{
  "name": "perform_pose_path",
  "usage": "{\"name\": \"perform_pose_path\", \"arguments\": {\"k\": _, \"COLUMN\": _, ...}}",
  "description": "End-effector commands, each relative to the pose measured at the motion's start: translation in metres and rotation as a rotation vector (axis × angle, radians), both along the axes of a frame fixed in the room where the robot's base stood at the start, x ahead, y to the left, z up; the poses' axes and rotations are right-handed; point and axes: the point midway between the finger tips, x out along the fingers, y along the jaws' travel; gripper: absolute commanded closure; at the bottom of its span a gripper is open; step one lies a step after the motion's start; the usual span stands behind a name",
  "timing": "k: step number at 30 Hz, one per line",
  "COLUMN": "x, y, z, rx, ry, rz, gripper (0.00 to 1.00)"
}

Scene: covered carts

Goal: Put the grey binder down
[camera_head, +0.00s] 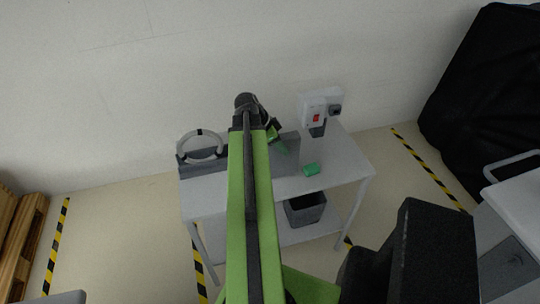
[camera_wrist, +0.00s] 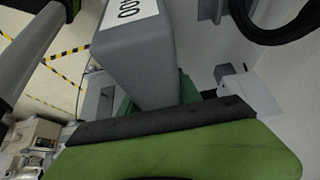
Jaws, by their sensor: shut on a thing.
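The grey binder (camera_head: 287,156) is upright above or on the top of a light grey table (camera_head: 345,160), partly behind my arm in the head view. My gripper (camera_head: 276,140) is shut on it. In the wrist view the binder (camera_wrist: 137,62) fills the upper middle, with a white label bearing dark marks. A green finger with a dark pad lies across the bottom of that view, against the binder. Some green shows behind the binder. I cannot tell whether the binder's lower edge touches the tabletop.
A small green object (camera_head: 311,169) lies just right of the binder. A dark grey block with a pale ring (camera_head: 203,147) stands at the table's left end. A dark bin (camera_head: 305,208) sits on the lower shelf. The tabletop's right end is clear.

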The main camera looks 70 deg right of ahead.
Motion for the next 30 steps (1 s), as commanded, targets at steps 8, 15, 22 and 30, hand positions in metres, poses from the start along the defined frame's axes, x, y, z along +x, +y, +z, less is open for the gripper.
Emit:
{"name": "perform_pose_path", "arguments": {"k": 8, "x": 0.001, "y": 0.001, "z": -0.031, "rx": 0.0, "ry": 0.001, "rz": 0.003, "gripper": 1.0}}
{"name": "perform_pose_path", "arguments": {"k": 15, "x": 0.003, "y": 0.002, "z": -0.038, "rx": -0.001, "ry": 0.001, "rz": 0.008, "gripper": 1.0}}
{"name": "perform_pose_path", "arguments": {"k": 22, "x": 0.004, "y": 0.002, "z": -0.042, "rx": -0.001, "ry": 0.001, "rz": 0.009, "gripper": 1.0}}
{"name": "perform_pose_path", "arguments": {"k": 30, "x": 0.004, "y": 0.002, "z": -0.041, "rx": 0.0, "ry": 0.0, "rz": 0.009, "gripper": 0.37}}
